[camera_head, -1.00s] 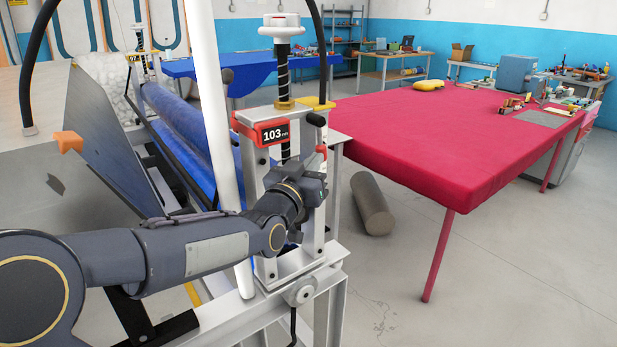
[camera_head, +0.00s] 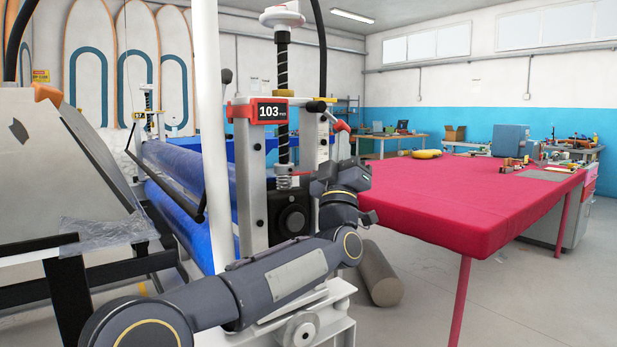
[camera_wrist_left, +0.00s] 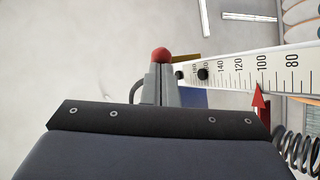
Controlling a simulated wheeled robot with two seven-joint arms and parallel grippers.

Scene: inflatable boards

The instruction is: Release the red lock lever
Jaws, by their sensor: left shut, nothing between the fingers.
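The red lock lever (camera_head: 341,127) sticks out to the right at the top of the machine's post in the head view. My left gripper (camera_head: 335,163) is just below it, shut and empty, beside the right of the post. In the left wrist view a red ball-shaped end (camera_wrist_left: 162,54) shows just beyond the narrow grey fingertips (camera_wrist_left: 160,75). I cannot tell whether they touch. A white scale (camera_wrist_left: 240,68) with a red pointer (camera_wrist_left: 260,104) shows in the left wrist view. My right gripper is out of view.
A white upright pole (camera_head: 210,130) stands in front of the blue rollers (camera_head: 180,165). A threaded spindle (camera_head: 282,85) rises above the machine. A red-covered table (camera_head: 470,190) is to the right, with a grey cylinder (camera_head: 380,275) on the floor beside it.

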